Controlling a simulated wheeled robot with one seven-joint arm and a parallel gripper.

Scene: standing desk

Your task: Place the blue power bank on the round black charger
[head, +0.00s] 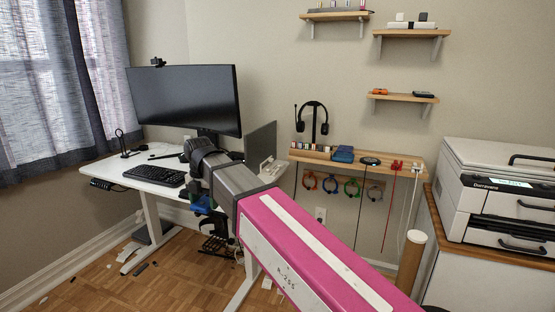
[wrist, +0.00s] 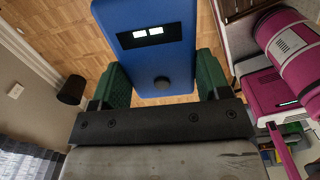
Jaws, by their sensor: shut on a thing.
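The blue power bank (wrist: 160,60) is between the two green fingers of my gripper (wrist: 163,78) in the wrist view. The fingers press on its sides, and its dark display panel and a round button face the camera. In the head view, the power bank (head: 201,203) shows as a small blue patch below my arm's end, beside the white desk; my arm hides most of the gripper there. The round black charger (head: 369,160) lies on the wooden wall shelf, well right of my gripper.
The wooden shelf (head: 408,171) also holds a blue box (head: 343,154), a headphone stand (head: 313,119) and red clips (head: 395,165). Cables hang below. The white desk (head: 133,172) carries a monitor (head: 185,98) and keyboard (head: 153,175). A printer (head: 500,190) stands right.

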